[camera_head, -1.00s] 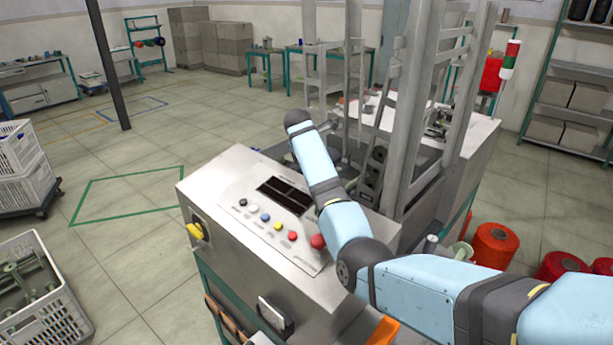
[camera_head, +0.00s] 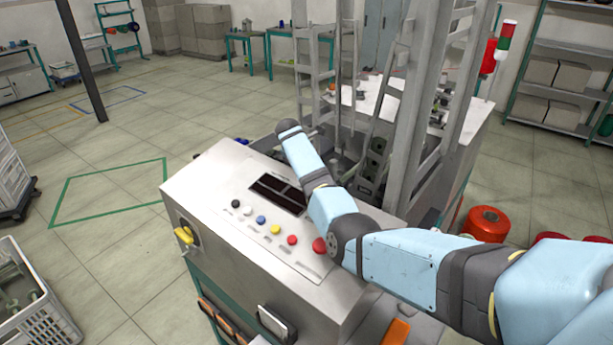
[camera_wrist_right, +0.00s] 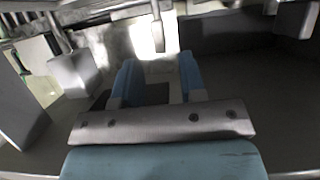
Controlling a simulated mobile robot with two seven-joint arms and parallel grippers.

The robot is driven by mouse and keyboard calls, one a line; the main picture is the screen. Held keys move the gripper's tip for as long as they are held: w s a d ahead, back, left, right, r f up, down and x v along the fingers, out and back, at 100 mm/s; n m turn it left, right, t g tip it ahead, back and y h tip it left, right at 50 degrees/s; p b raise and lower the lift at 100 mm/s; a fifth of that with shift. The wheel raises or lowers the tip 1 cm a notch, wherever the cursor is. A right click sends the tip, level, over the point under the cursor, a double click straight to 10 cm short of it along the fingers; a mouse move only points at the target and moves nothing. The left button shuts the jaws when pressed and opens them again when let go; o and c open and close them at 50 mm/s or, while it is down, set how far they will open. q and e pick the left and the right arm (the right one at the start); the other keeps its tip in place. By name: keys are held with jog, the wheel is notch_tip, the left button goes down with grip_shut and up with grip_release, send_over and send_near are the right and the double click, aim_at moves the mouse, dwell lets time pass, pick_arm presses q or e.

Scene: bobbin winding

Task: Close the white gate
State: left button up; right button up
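Tall light grey, ladder-like frames stand upright on the winding machine: one at the left (camera_head: 307,75) and a larger one nearer the right (camera_head: 427,100). I cannot tell for certain which part is the white gate. My right arm reaches in from the right, over the control box, toward the machine's inside; its hand is hidden in the head view. In the right wrist view my right gripper (camera_wrist_right: 158,78) has its two blue fingers apart, with a pale, bright surface beyond them and no held thing visible. My left gripper is not in view.
The control box (camera_head: 225,200) has coloured buttons, a dark display and a yellow switch (camera_head: 184,236). Red bobbins (camera_head: 486,223) stand on the floor at right. A white crate (camera_head: 40,310) is at lower left. Open floor lies left of the machine.

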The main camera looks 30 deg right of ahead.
jog(key=shift+x, duration=1.95)
grip_shut()
